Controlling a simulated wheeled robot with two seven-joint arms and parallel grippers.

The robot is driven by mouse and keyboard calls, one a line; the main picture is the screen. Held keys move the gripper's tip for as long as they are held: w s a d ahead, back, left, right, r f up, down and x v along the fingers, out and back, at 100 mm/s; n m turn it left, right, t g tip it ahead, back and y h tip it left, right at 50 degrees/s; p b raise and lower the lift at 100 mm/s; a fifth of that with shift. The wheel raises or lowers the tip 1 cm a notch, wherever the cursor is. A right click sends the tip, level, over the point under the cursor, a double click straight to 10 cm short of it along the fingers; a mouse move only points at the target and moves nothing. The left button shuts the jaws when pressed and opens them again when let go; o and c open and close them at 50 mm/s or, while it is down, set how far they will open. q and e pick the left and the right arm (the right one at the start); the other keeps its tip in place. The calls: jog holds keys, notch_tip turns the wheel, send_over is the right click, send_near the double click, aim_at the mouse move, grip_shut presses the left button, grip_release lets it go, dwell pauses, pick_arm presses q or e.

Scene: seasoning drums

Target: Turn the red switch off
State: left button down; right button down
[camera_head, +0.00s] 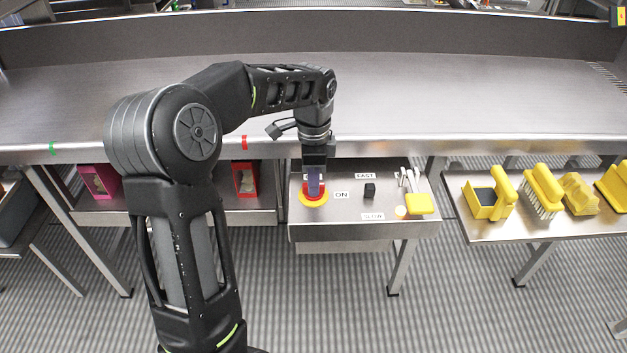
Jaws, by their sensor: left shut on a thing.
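The red switch (313,197) sits on a yellow round base on the small metal control panel (340,230), left of an "ON" label (341,195). My left gripper (314,186) points down over the switch and is shut on it. The gripper and its blue-violet fingers cover the middle of the switch, so its exact setting is hidden. My right gripper is not in the view.
A black knob (369,190) stands between "EAST"-like and "SLOW" labels on the panel. White-handled tools with a yellow piece (418,204) lie at its right. The long steel table (430,100) behind is clear.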

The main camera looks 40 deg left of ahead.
pick_arm(q)
jog(key=shift+n, duration=0.5)
jog(key=n+p, duration=0.1)
jog(key=n, duration=0.2)
jog(key=shift+n, duration=0.3)
jog(key=n+p, duration=0.1)
jog(key=n, duration=0.3)
jog(key=shift+n, duration=0.3)
jog(key=n+p, duration=0.1)
jog(key=n, duration=0.7)
jog(key=shift+n+p, duration=0.3)
jog(key=shift+n, duration=0.1)
jog(key=c, duration=1.4)
grip_release()
jog(key=shift+o, duration=0.2)
